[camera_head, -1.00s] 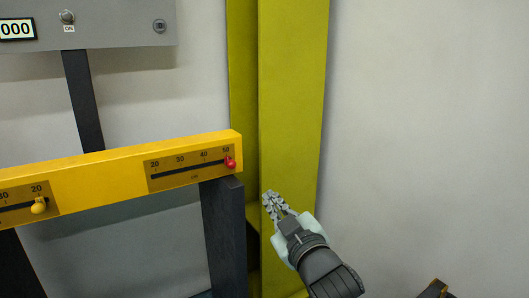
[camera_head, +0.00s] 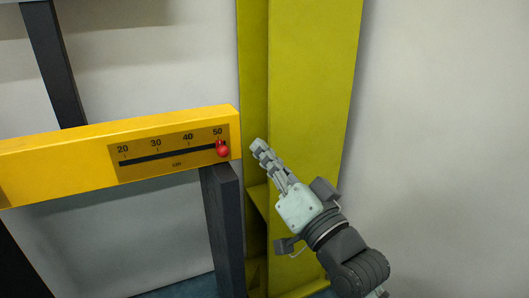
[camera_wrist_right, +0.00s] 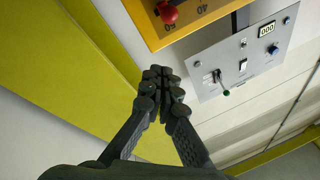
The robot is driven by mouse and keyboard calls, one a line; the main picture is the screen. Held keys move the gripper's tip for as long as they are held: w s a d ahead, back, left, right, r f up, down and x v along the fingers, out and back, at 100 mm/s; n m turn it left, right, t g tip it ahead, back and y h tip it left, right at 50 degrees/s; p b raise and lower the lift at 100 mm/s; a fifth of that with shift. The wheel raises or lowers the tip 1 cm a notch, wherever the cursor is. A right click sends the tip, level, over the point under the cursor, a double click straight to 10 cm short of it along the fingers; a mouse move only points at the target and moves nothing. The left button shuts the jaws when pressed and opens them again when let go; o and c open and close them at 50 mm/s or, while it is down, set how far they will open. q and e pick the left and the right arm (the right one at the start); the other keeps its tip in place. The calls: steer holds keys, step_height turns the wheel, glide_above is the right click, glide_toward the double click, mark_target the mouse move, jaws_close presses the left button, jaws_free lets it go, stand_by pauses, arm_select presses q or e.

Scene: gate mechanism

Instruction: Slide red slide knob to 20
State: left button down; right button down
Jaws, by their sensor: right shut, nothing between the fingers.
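The red slide knob (camera_head: 222,148) sits at the right end of its slot, by the 50 mark, on the yellow bar (camera_head: 60,155). The scale plate (camera_head: 170,168) reads 20, 30, 40, 50 from left to right. My right gripper (camera_head: 258,148) is shut and empty. It is just right of the knob and the bar's end in the head view, apart from both. In the right wrist view the knob (camera_wrist_right: 167,13) is at the top, beyond the shut fingers (camera_wrist_right: 160,75). My left gripper is not in view.
A yellow-green steel column (camera_head: 310,100) stands behind my right gripper. A dark post (camera_head: 224,225) supports the bar. A grey control panel (camera_wrist_right: 245,58) with switches and a display shows in the right wrist view. The space right of the column is clear.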

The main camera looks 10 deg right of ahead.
mark_target(223, 150)
steer(key=w+a, duration=0.1)
steer(key=w, duration=0.1)
steer(key=w+a, duration=0.1)
steer(key=a, duration=0.1)
steer(key=w+a, duration=0.1)
steer(key=w, duration=0.1)
steer(key=shift+w+a+f, duration=0.25)
steer(key=shift+w+a, duration=0.05)
steer(key=shift+w, duration=0.05)
steer(key=shift+s+a+f, duration=0.2)
steer(key=shift+a+f, duration=0.05)
steer(key=shift+f, duration=0.15)
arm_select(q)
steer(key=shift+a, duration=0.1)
